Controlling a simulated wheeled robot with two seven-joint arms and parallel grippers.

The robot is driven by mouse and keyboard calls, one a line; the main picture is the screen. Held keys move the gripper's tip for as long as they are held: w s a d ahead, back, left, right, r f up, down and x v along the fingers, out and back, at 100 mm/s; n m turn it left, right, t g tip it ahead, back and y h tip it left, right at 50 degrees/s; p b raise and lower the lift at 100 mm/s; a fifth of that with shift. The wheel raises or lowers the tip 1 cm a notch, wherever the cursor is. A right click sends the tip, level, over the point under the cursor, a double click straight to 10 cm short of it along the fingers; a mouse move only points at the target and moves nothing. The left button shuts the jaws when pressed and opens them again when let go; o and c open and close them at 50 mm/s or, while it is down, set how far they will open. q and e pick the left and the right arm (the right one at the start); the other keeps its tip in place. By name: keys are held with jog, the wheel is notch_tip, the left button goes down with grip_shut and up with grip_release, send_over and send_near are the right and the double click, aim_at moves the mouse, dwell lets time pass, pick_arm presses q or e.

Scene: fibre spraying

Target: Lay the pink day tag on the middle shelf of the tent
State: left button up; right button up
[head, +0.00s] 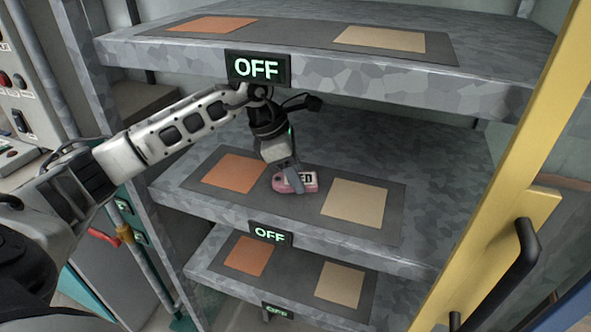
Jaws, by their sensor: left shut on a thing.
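My left gripper (284,176) reaches in from the left, pointing down over the middle shelf (364,241). It is shut on the pink day tag (311,187), which has a pale face with dark lettering, partly hidden by the finger. The tag is over the dark mat (310,200), between the orange square (234,173) and the tan square (354,203). I cannot tell whether the tag touches the mat. My right gripper is not in view.
The top shelf (450,75) with an OFF display (257,68) hangs close above my left arm. A lower shelf (207,262) sits below. A yellow door frame with a black handle (515,265) stands at the right. A control panel (15,90) is at the left.

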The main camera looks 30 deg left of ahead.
aim_at(277, 179)
pick_arm(q)
jog(key=o, duration=1)
jog(key=shift+f, duration=0.1)
jog(key=shift+c, duration=0.2)
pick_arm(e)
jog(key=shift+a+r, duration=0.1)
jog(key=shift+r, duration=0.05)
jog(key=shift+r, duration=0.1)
